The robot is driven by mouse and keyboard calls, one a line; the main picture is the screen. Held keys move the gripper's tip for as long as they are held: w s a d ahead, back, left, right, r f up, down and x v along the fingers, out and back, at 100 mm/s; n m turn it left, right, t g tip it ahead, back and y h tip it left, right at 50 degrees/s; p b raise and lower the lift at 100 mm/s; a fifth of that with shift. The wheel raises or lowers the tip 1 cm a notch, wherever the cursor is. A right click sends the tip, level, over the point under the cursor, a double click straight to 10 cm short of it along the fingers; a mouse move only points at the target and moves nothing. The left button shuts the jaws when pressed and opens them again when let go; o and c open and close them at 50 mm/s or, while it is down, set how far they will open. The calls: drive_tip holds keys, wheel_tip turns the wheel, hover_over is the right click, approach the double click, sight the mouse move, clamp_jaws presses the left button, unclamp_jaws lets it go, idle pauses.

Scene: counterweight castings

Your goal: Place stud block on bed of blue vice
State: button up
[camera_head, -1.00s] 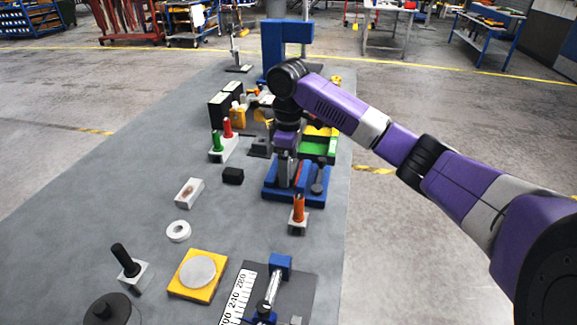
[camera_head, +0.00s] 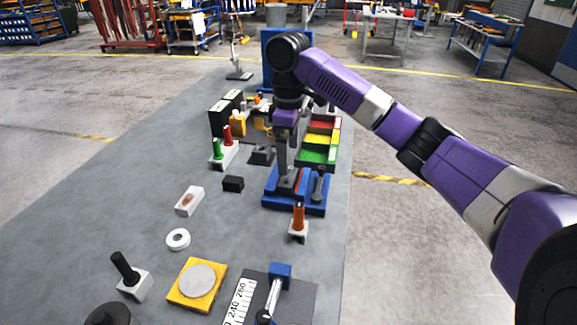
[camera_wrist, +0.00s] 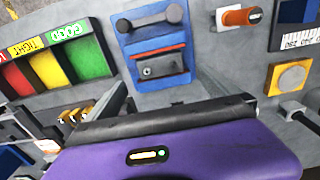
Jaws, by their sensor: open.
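The blue vice (camera_head: 310,204) stands right of the table's middle. In the wrist view the vice (camera_wrist: 178,93) shows a red-orange strip and a dark handle bar. A grey block (camera_wrist: 165,66) with a small round stud-like feature lies on its bed beside the strip; it looks like the stud block. In the head view this block (camera_head: 288,184) is partly hidden by my gripper. My gripper (camera_head: 283,170) points down just above the vice. In the wrist view its fingers (camera_wrist: 163,86) are spread apart, with nothing between them.
An orange peg in a white base (camera_head: 299,222) stands close in front of the vice. Red, yellow and green bins (camera_head: 318,156) are behind it. A black block (camera_head: 233,184) and a white block (camera_head: 189,201) lie left. Grey mat between them is clear.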

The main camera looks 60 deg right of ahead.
drive_tip(key=shift+r, duration=2.25)
drive_tip(key=shift+s, duration=0.1)
